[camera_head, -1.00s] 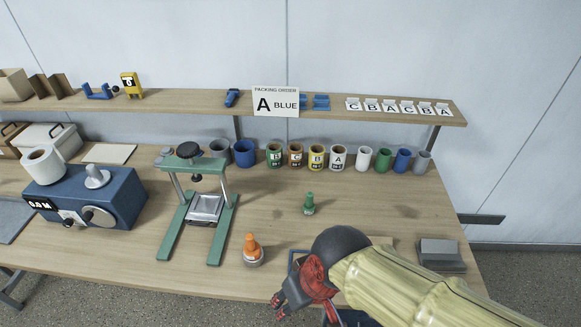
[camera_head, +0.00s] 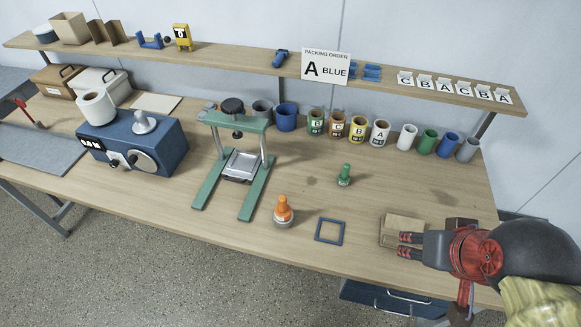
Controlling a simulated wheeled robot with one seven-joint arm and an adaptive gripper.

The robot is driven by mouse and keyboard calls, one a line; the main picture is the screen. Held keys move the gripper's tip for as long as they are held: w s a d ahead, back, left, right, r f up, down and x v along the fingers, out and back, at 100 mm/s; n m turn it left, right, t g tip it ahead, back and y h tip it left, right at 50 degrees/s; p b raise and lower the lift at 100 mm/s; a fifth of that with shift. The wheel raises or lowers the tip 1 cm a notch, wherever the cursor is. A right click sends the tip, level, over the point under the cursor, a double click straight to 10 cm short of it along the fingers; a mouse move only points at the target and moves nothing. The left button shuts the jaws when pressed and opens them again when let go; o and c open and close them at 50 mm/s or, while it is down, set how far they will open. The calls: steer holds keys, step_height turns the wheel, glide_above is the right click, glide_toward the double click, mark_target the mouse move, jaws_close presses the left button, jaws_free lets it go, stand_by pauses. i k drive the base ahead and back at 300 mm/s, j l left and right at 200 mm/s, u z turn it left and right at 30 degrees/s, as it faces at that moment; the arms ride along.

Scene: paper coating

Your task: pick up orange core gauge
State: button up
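The orange core gauge (camera_head: 283,208) stands upright on a grey round base near the front edge of the table, right of the green press stand (camera_head: 240,165). A similar green gauge (camera_head: 344,175) stands behind it to the right. My gripper (camera_head: 408,246) is at the right front of the table, well to the right of the orange gauge.
A blue square frame (camera_head: 329,230) lies flat between the orange gauge and my gripper. A tan board (camera_head: 402,222) lies just behind my fingers. Several labelled cans (camera_head: 357,129) stand along the back under the shelf (camera_head: 215,58). A blue machine (camera_head: 132,142) stands at left.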

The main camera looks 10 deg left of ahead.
mark_target(282, 212)
steer(key=u, duration=0.4)
steer(key=k+u, duration=0.15)
steer(key=u, duration=0.25)
steer(key=k+l+u, duration=0.1)
steer(key=u, duration=0.7)
steer(key=k+j, duration=0.05)
